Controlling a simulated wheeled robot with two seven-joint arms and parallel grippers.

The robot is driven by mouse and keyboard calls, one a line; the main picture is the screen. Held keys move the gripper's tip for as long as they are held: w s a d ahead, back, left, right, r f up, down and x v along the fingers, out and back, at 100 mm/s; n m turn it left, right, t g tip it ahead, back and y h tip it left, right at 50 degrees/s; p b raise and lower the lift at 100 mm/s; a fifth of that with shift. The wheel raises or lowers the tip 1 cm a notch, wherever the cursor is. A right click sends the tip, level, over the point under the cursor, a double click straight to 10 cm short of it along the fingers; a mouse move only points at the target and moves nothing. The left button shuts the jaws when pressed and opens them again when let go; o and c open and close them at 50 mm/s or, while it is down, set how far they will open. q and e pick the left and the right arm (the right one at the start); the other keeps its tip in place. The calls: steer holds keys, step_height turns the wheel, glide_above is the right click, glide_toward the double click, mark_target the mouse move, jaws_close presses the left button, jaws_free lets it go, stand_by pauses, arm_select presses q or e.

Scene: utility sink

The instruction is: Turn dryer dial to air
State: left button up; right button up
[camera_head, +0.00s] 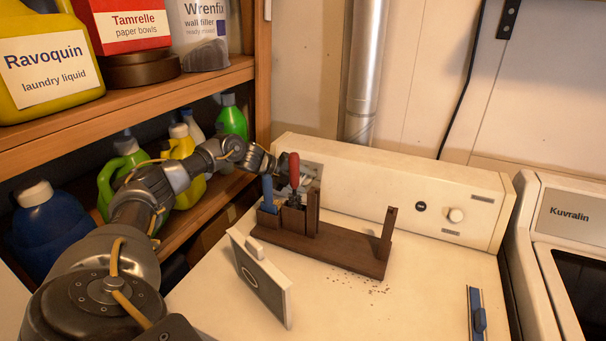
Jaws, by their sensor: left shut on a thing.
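The dryer's cream control panel (370,190) runs along the back of its top. The dial's setting is too small to read. My left gripper (291,181) is at the panel's left end, well away from the dial. It is shut on what looks like a red-handled tool (294,165), upright over the wooden rack; the fingertips are partly hidden. My right gripper is not in view.
A dark wooden rack (345,251) stands on the dryer top, with a blue item (268,195) in its left end. A blue-and-grey tool (478,315) lies at right. Shelves of bottles (233,117) flank my left arm.

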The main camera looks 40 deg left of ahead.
arm_select(q)
steer(key=shift+a+r+m+g+y+p, duration=0.1)
steer(key=shift+r+m+g+y+p, duration=0.1)
steer(key=shift+m+g+y+p, duration=0.6)
steer(key=shift+f+m+p, duration=0.1)
steer(key=shift+m+p, duration=0.3)
steer(key=shift+p, duration=0.2)
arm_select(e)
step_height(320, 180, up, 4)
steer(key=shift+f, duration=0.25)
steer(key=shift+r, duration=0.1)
arm_select(q)
steer(key=o, duration=1)
steer(key=shift+f, duration=0.1)
steer(key=b+v, duration=0.2)
steer(key=v, duration=0.9)
steer(key=shift+w+b, duration=0.1)
steer(key=shift+b, duration=0.2)
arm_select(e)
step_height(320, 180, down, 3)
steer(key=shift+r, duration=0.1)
